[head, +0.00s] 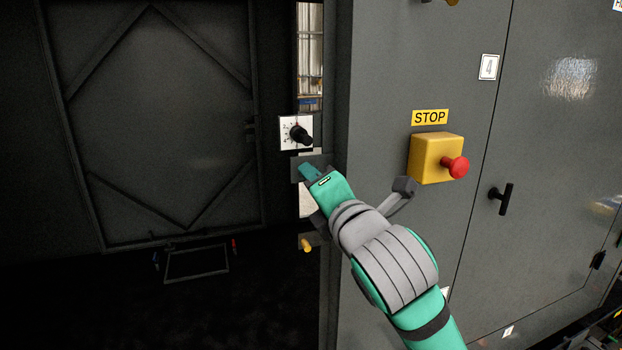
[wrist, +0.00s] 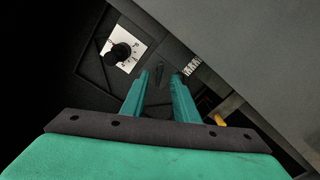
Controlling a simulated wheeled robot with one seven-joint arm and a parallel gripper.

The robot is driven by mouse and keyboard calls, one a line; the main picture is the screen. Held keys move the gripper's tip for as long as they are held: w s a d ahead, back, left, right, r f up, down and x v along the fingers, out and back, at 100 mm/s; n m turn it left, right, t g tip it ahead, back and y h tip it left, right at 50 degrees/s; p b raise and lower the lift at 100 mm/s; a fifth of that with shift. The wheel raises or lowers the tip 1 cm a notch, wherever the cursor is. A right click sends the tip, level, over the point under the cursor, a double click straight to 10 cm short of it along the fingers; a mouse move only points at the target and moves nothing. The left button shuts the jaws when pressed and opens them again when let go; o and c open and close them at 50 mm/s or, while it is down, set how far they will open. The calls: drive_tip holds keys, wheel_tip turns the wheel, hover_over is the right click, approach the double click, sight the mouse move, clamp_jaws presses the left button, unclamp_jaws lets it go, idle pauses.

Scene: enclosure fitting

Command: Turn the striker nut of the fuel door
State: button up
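My gripper (head: 308,171) is at the narrow upright strip beside the grey cabinet, just below a black knob on a white scale plate. In the wrist view its two teal fingers (wrist: 161,76) stand apart with a clear gap. A small dark upright piece (wrist: 160,72) shows between the fingertips; it may be the striker nut, but I cannot tell for sure. I cannot tell whether either finger touches it. In the head view my gripper hides that spot.
The black knob (head: 301,134) also shows in the wrist view (wrist: 121,52). A yellow stop box (head: 431,157) with a red button sticks out at right. A yellow piece (head: 306,245) sits below my gripper. A black handle (head: 501,198) is on the right door; a dark framed panel (head: 160,110) is left.

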drive_tip(key=v, duration=0.8)
drive_tip(key=shift+s, duration=0.35)
